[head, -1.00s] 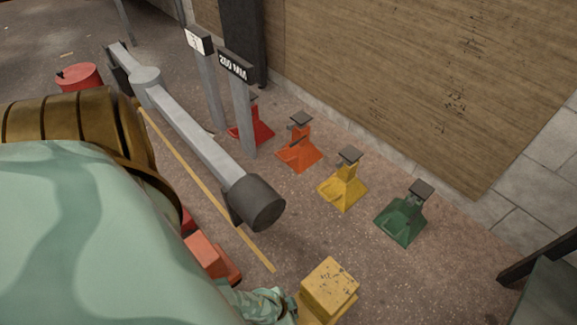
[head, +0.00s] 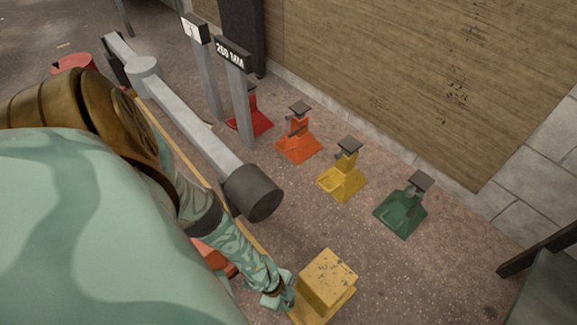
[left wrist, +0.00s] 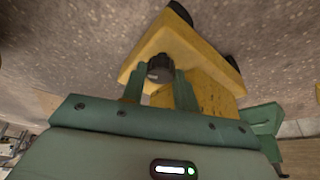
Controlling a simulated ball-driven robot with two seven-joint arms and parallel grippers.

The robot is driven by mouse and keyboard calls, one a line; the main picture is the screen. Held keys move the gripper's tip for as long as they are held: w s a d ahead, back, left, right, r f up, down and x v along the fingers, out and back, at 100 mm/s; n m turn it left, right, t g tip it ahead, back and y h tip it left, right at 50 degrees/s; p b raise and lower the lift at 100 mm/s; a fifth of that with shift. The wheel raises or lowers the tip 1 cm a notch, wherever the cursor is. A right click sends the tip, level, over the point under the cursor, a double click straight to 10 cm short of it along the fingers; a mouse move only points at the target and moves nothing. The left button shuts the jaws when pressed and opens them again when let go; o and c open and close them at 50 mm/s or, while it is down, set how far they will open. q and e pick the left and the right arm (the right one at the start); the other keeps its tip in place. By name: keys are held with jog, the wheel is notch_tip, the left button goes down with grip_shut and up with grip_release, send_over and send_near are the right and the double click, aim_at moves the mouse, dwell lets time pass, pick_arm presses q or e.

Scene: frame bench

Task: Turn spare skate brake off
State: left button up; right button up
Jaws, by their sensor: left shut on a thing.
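A yellow skate (head: 328,280) with a worn block on top stands on the floor at the bottom middle of the head view. In the left wrist view the yellow skate (left wrist: 185,42) shows from close up, with dark wheels. A black ribbed brake knob (left wrist: 160,68) sticks out of its near face. My left gripper (head: 285,291) is at the skate's left side. In the left wrist view the left gripper (left wrist: 159,82) has its fingers on both sides of the knob and is shut on it. The knob's marking cannot be read. My right gripper is not in view.
Red, orange (head: 298,145), yellow (head: 342,183) and green (head: 403,210) stands line the wall. A grey beam (head: 190,115) with a dark round end (head: 253,193) lies left of them. An orange-red object (head: 215,258) is partly behind my arm. Floor right of the skate is clear.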

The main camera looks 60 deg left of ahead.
pick_arm(q)
jog(key=shift+a+m, duration=0.1)
jog(key=shift+m, duration=0.3)
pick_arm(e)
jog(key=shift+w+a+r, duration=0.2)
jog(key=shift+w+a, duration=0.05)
pick_arm(q)
jog(key=o, duration=1)
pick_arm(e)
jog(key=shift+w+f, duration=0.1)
pick_arm(q)
jog(key=shift+r, duration=0.1)
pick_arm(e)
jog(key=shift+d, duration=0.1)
